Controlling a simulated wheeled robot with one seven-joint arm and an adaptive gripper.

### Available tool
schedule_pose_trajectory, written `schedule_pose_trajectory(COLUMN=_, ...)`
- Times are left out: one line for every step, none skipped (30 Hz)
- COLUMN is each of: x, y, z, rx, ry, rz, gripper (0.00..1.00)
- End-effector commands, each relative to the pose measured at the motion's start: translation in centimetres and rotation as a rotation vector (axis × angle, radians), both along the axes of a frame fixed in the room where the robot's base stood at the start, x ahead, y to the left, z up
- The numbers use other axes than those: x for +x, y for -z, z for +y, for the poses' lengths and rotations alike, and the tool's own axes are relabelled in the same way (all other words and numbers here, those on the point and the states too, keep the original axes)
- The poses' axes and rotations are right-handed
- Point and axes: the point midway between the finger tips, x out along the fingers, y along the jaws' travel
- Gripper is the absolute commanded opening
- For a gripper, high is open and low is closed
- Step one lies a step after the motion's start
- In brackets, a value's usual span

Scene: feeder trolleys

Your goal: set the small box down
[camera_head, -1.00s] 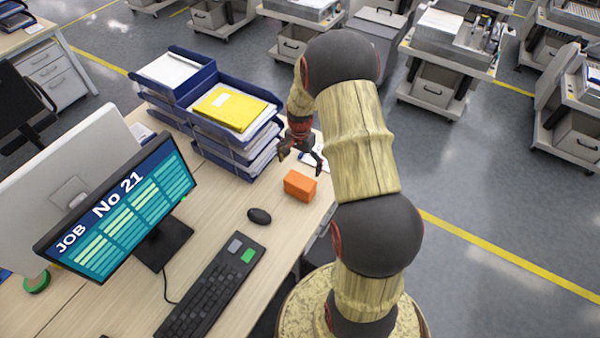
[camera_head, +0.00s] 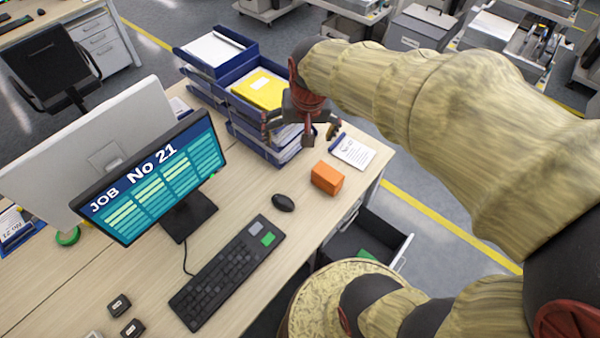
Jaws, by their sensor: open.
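The small orange box (camera_head: 327,178) rests on the wooden desk near its right edge, to the right of the mouse. My gripper (camera_head: 304,137) is open and empty. It is in front of the paper trays and shows up and to the left of the box, apart from it. Its fingers point down. How high it is above the desk is hard to tell.
Blue paper trays (camera_head: 270,151) with a yellow folder (camera_head: 259,90) stand behind my gripper. A labelled card (camera_head: 352,151) lies behind the box. A mouse (camera_head: 283,202), keyboard (camera_head: 228,272) and monitor (camera_head: 150,186) stand left. An open drawer (camera_head: 372,235) juts out below the desk edge.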

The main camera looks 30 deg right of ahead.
Motion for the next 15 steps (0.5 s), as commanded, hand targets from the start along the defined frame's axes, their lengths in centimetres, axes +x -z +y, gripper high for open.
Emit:
schedule_pose_trajectory(x=-1.4, y=-1.3, z=1.2, rx=-0.014, ry=-0.052, rz=-0.027, gripper=1.0)
schedule_pose_trajectory(x=-2.3, y=-1.9, z=1.8, rx=-0.022, ry=-0.082, rz=-0.038, gripper=1.0)
schedule_pose_trajectory(x=-3.5, y=-2.6, z=2.6, rx=-0.033, ry=-0.124, rz=-0.053, gripper=1.0)
schedule_pose_trajectory(x=-4.4, y=-3.1, z=3.1, rx=-0.042, ry=-0.154, rz=-0.066, gripper=1.0)
schedule_pose_trajectory(x=-5.2, y=-3.5, z=3.7, rx=-0.05, ry=-0.186, rz=-0.077, gripper=1.0)
schedule_pose_trajectory(x=-6.4, y=-4.0, z=4.3, rx=-0.061, ry=-0.223, rz=-0.092, gripper=1.0)
schedule_pose_trajectory(x=-7.2, y=-4.2, z=4.8, rx=-0.069, ry=-0.252, rz=-0.102, gripper=1.0)
schedule_pose_trajectory(x=-8.0, y=-4.5, z=5.2, rx=-0.077, ry=-0.279, rz=-0.113, gripper=1.0)
schedule_pose_trajectory(x=-9.0, y=-4.7, z=5.6, rx=-0.087, ry=-0.31, rz=-0.125, gripper=1.0)
schedule_pose_trajectory(x=-9.7, y=-4.9, z=5.9, rx=-0.094, ry=-0.334, rz=-0.134, gripper=1.0)
schedule_pose_trajectory(x=-10.3, y=-5.0, z=6.2, rx=-0.1, ry=-0.354, rz=-0.141, gripper=1.0)
schedule_pose_trajectory(x=-11.0, y=-5.1, z=6.5, rx=-0.107, ry=-0.378, rz=-0.15, gripper=1.0)
schedule_pose_trajectory(x=-11.4, y=-5.1, z=6.7, rx=-0.111, ry=-0.393, rz=-0.156, gripper=1.0)
schedule_pose_trajectory(x=-11.8, y=-5.1, z=6.8, rx=-0.116, ry=-0.406, rz=-0.16, gripper=1.0)
schedule_pose_trajectory(x=-12.2, y=-5.1, z=7.0, rx=-0.12, ry=-0.42, rz=-0.166, gripper=1.0)
